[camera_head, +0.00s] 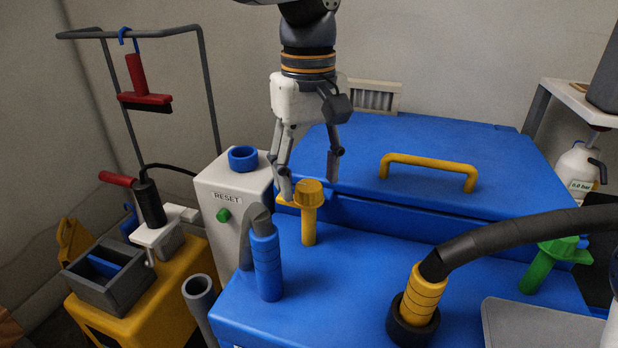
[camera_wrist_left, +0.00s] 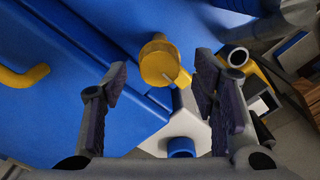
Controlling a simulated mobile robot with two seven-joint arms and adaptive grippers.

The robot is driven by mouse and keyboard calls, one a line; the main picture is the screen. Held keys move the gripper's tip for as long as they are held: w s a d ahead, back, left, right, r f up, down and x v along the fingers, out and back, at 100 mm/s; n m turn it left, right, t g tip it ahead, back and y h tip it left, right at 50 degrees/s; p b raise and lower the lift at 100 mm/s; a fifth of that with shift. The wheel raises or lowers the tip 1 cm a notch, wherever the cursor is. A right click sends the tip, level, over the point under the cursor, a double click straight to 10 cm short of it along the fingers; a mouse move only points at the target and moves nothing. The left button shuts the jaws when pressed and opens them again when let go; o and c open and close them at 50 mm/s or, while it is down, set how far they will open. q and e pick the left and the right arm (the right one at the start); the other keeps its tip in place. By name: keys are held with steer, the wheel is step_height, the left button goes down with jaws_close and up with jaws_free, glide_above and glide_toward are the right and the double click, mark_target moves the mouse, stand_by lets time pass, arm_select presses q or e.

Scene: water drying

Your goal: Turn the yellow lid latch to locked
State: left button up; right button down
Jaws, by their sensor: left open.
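The yellow lid latch (camera_head: 309,222) is a round ribbed knob on a post, with a flat tab pointing left, at the front edge of the blue lid (camera_head: 440,150). My left gripper (camera_head: 310,180) hangs just above and behind the knob, fingers pointing down and spread. In the left wrist view the yellow knob (camera_wrist_left: 158,60) appears beyond and between the open fingertips (camera_wrist_left: 160,82), with a gap on both sides. Nothing is held, and I see no clear contact. My right gripper is not in view.
A yellow handle (camera_head: 430,165) is on the lid. A blue-sleeved pipe (camera_head: 267,265) stands left of the latch, near a white RESET box (camera_head: 222,195). A dark hose with a yellow collar (camera_head: 424,292) and a green latch (camera_head: 545,262) are at right.

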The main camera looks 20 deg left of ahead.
arm_select(q)
steer(key=shift+f, duration=0.8)
steer(key=shift+c, duration=0.3)
steer(key=c, duration=1.1)
